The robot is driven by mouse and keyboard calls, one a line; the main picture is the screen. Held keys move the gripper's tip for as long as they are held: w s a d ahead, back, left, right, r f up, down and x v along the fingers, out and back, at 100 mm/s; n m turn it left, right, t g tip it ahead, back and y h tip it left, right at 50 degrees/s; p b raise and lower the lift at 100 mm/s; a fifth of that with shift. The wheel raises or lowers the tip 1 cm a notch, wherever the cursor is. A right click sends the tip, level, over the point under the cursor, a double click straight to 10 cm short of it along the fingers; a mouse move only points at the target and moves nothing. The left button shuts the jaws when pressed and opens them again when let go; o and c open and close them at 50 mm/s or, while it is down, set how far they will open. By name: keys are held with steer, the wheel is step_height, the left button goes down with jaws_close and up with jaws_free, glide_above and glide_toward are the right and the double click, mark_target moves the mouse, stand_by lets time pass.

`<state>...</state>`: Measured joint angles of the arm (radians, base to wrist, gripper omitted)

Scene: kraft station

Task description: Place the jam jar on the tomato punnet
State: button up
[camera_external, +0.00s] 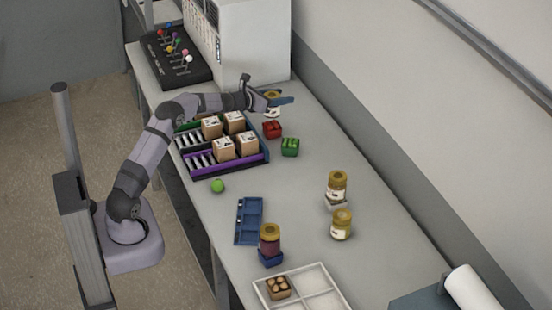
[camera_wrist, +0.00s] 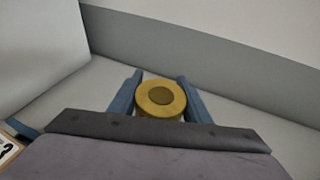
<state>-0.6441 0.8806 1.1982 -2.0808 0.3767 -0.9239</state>
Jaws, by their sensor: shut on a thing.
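My gripper (camera_external: 278,101) is shut on a jar with a gold lid (camera_external: 272,94). In the wrist view the round lid (camera_wrist: 160,98) sits between my two blue fingers (camera_wrist: 155,95). A pale label shows below the fingers; the contents are mostly hidden. The red tomato punnet (camera_external: 272,130) is on the table, just below the held jar in the external view; I cannot tell the gap between them. The punnet is not visible in the wrist view. A dark red jar with a gold lid (camera_external: 269,238) stands on a blue punnet (camera_external: 270,258) nearer the front.
A rack with several cartons (camera_external: 224,149) is to the left. Two pale jars (camera_external: 337,184) (camera_external: 342,222) are at right. A blue tray (camera_external: 249,222) and white divided tray (camera_external: 330,277) lie in front. A white cabinet (camera_external: 255,40) stands behind.

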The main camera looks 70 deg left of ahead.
steer(key=shift+f, duration=1.75)
steer(key=shift+f, duration=0.15)
steer(key=o, duration=1.4)
steer(key=shift+c, duration=0.2)
steer(key=shift+b+v, duration=0.6)
steer(key=shift+v, duration=0.25)
steer(key=b+v, duration=0.3)
steer(key=v, duration=0.7)
steer(key=shift+s+d, duration=0.15)
steer(key=shift+s, duration=0.05)
steer(key=shift+d, duration=0.1)
